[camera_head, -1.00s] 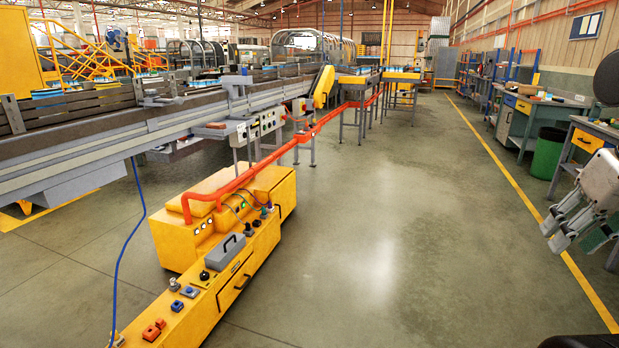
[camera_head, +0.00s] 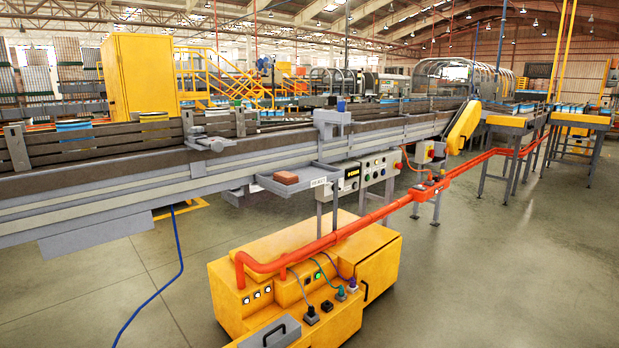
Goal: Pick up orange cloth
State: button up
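A small reddish-orange block-like thing (camera_head: 286,177) lies on a grey tray (camera_head: 318,167) at the side of the conveyor. It could be a folded cloth, but it is too small to tell. No other thing that looks like an orange cloth shows. My gripper is not in view.
A long conveyor (camera_head: 130,172) runs from the left to the back right. A yellow cabinet (camera_head: 378,262) with an orange rail (camera_head: 350,231) stands before the tray. A control panel (camera_head: 378,174) is beside the tray. A blue cable (camera_head: 165,292) hangs at left. Floor is clear at right.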

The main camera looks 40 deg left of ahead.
aim_at(285, 177)
jog(key=i+j+u, duration=0.15)
jog(key=i+u, duration=0.6)
jog(key=i, duration=0.15)
jog(key=i+l+u, duration=0.15)
jog(key=i+u, duration=0.25)
jog(key=i+l+u, duration=0.45)
jog(key=i+u, duration=0.35)
jog(key=i+l+u, duration=0.25)
jog(key=i+u, duration=0.15)
jog(key=i+l+u, duration=0.45)
jog(key=i+j, duration=0.05)
